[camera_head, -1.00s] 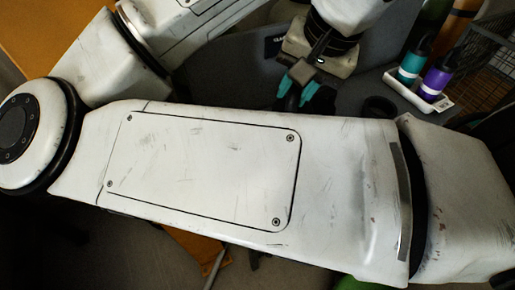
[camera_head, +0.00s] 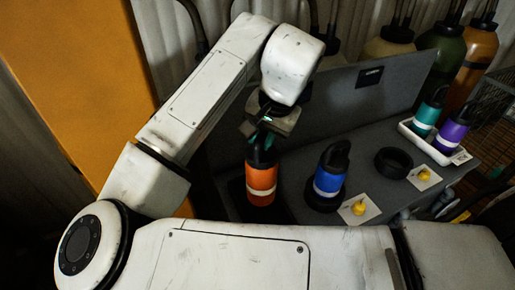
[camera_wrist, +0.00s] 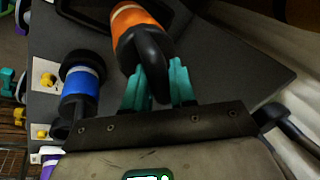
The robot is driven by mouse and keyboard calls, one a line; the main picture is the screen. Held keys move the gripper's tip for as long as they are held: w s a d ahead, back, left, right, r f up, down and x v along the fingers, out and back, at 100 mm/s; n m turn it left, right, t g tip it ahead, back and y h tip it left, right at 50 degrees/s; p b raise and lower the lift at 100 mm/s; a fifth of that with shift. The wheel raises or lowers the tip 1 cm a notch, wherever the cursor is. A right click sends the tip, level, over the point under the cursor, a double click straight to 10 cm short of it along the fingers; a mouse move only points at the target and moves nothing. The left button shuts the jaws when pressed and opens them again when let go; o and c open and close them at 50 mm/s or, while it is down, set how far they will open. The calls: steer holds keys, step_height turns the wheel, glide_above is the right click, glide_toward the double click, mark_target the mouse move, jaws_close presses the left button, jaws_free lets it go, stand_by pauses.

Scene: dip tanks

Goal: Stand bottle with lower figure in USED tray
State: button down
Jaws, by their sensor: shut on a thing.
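My gripper (camera_head: 264,132) is shut on the black handle of an orange bottle with a white band (camera_head: 262,177); both also show in the wrist view, with teal fingers (camera_wrist: 160,86) around the handle of the orange bottle (camera_wrist: 130,20). The bottle is upright; I cannot tell if its base touches anything. A blue bottle with a white band (camera_head: 328,181) stands to its right in a black ring. A white tray (camera_head: 440,158) at right holds a teal bottle (camera_head: 426,115) and a purple bottle (camera_head: 451,133). No figures on the bottles are readable, nor is the tray's label.
An empty black ring (camera_head: 393,163) lies between the blue bottle and the tray. Yellow pieces on white cards (camera_head: 358,209) sit along the bench's front edge. A grey panel (camera_head: 365,90) and large containers stand behind. A wire basket (camera_head: 490,85) is at far right.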

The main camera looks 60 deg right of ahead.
steer(key=shift+w+d+f, duration=0.25)
steer(key=shift+w+f, duration=0.35)
steer(key=shift+f, duration=0.15)
steer(key=shift+s+x, duration=0.2)
steer(key=shift+x, duration=0.65)
steer(key=shift+s+x, duration=0.15)
steer(key=shift+x, duration=0.65)
steer(key=shift+a+f, duration=0.1)
steer(key=shift+f, duration=0.1)
steer(key=c, duration=0.9)
jaws_free()
steer(key=shift+f, duration=0.1)
steer(key=v, duration=1.2)
steer(key=shift+a, duration=0.1)
steer(key=shift+s, duration=0.1)
